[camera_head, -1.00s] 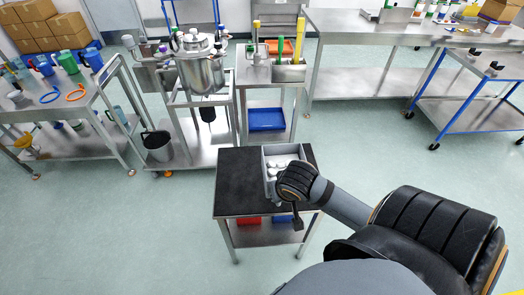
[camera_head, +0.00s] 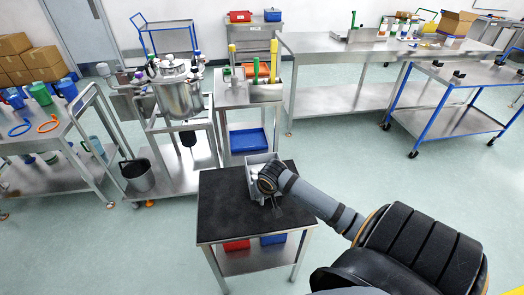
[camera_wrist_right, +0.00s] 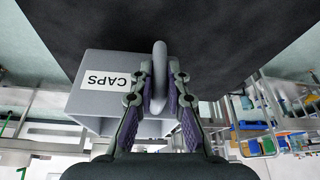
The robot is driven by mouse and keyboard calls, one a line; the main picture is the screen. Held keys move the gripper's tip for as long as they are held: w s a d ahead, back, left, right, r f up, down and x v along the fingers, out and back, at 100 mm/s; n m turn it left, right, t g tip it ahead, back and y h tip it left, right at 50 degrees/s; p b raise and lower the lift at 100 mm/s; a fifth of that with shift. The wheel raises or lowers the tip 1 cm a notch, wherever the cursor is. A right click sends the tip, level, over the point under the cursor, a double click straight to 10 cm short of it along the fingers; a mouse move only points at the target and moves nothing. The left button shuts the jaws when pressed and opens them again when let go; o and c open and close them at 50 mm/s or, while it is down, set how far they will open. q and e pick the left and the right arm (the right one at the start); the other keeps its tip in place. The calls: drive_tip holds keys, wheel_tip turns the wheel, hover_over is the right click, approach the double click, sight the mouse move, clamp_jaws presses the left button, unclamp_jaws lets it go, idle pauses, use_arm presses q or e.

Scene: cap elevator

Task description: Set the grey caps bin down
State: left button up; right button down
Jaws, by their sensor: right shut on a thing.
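The grey caps bin (camera_head: 254,163) is over the back right part of a small black-topped table (camera_head: 226,205). In the right wrist view the bin (camera_wrist_right: 110,62) shows a white CAPS label, and its grey handle lies between the fingers. My right gripper (camera_wrist_right: 160,88) is shut on that handle; in the head view the gripper (camera_head: 270,182) covers the bin's near side. The bin looks level and close to the black top, but I cannot tell whether its base touches. My left gripper is not in view.
Bare black top lies left of and in front of the bin. A red bin (camera_head: 236,244) and a blue bin (camera_head: 273,239) sit on the shelf below. A steel cart with a blue tray (camera_head: 248,140) stands behind. A vessel cart (camera_head: 180,97) stands behind left.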

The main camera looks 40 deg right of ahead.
drive_tip(key=shift+w+d+f, duration=0.1)
drive_tip(key=shift+f, duration=0.1)
wheel_tip(320, 180, down, 3)
drive_tip(key=shift+f, duration=0.1)
drive_tip(key=c, duration=1.3)
unclamp_jaws()
drive_tip(key=shift+c, duration=0.2)
drive_tip(key=p+v, duration=0.2)
drive_tip(key=v, duration=1)
drive_tip(key=shift+p, duration=0.3)
